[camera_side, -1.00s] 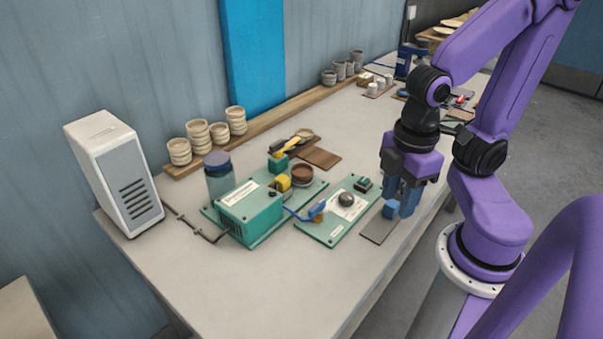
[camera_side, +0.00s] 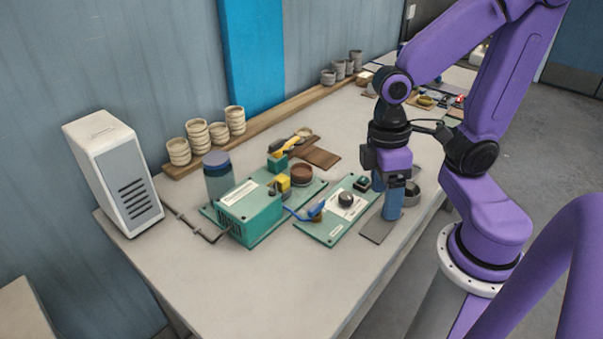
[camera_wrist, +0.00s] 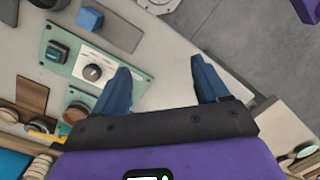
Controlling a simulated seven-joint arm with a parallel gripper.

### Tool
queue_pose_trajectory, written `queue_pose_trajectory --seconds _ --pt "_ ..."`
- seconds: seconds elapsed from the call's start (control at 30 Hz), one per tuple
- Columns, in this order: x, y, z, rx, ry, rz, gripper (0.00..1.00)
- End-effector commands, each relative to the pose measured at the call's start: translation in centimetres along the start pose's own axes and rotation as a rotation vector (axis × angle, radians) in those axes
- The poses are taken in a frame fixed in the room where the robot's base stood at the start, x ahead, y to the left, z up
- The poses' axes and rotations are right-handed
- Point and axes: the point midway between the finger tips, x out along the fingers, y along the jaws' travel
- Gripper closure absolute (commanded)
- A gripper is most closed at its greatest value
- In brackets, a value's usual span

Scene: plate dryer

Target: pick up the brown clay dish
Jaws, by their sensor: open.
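The brown clay dish (camera_side: 302,172) is a small round dish on the green base of the bench device in the side view. In the wrist view it shows partly at the lower left (camera_wrist: 75,113), outside the jaws. My gripper (camera_side: 388,200) has blue fingers and points down, to the right of the dish beyond the green knob panel (camera_side: 338,213). In the wrist view my gripper (camera_wrist: 160,66) is open with nothing between its fingers. A blue block (camera_wrist: 90,20) is at the top left of the wrist view.
A dark pad (camera_side: 378,229) lies beneath my gripper. A dark jar (camera_side: 218,178) and the green device box (camera_side: 250,211) stand left of the dish. Brown boards (camera_side: 320,157) lie behind it. The front of the table is clear.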

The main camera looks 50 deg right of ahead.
Motion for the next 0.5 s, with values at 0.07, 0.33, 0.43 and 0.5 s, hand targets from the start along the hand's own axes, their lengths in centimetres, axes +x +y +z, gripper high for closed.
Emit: queue_pose_trajectory --seconds 0.07,0.33,0.43,0.5 --pt "0.3 0.7 -0.4 0.091 -0.027 -0.031 0.26" --pt "1.1 2.4 -1.8 0.391 -0.098 -0.153 0.26" --pt "1.3 2.9 -2.3 0.504 -0.119 -0.204 0.26" --pt "1.5 3.2 -2.7 0.581 -0.133 -0.241 0.26"
